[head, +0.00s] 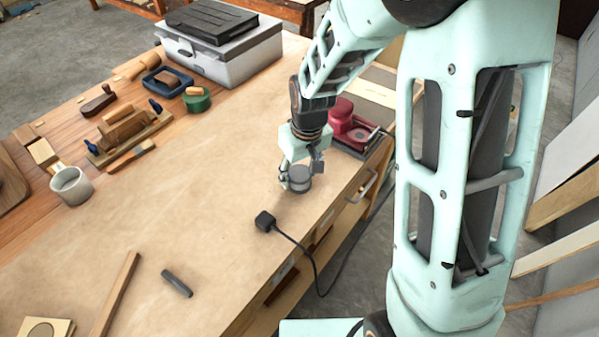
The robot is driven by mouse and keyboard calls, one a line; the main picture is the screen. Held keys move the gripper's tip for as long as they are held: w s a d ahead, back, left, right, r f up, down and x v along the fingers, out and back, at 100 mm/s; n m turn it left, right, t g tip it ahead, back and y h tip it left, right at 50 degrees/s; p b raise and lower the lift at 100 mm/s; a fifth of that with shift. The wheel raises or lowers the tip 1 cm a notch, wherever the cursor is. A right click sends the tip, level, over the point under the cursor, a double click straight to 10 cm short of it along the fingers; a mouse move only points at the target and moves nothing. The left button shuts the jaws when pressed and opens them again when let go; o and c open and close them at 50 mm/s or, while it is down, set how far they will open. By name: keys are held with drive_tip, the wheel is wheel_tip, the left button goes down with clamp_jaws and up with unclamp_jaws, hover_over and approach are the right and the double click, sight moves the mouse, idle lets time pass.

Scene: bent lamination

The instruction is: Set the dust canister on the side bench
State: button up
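A small dark grey cylinder (299,181), which looks like the dust canister, is at the front edge area of the workbench (215,170). My gripper (300,174) points down over it, with one finger on each side. Whether the fingers press on the cylinder is too small to tell, and so is whether its base touches the bench top. A wooden bench (285,10) shows partly at the top of the head view; I cannot tell if it is the side bench.
A red power tool (345,125) stands just right of my gripper. A black plug (265,221) with a cable hanging over the edge lies in front. The bench middle is clear.

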sight(304, 178)
drive_tip(key=shift+o, duration=1.1)
drive_tip(key=shift+r, duration=0.45)
wheel_tip(304, 178, up, 11)
drive_tip(key=s+d, duration=0.1)
drive_tip(key=shift+s+r, duration=0.15)
drive_tip(key=shift+s, duration=0.25)
drive_tip(key=shift+w, duration=0.1)
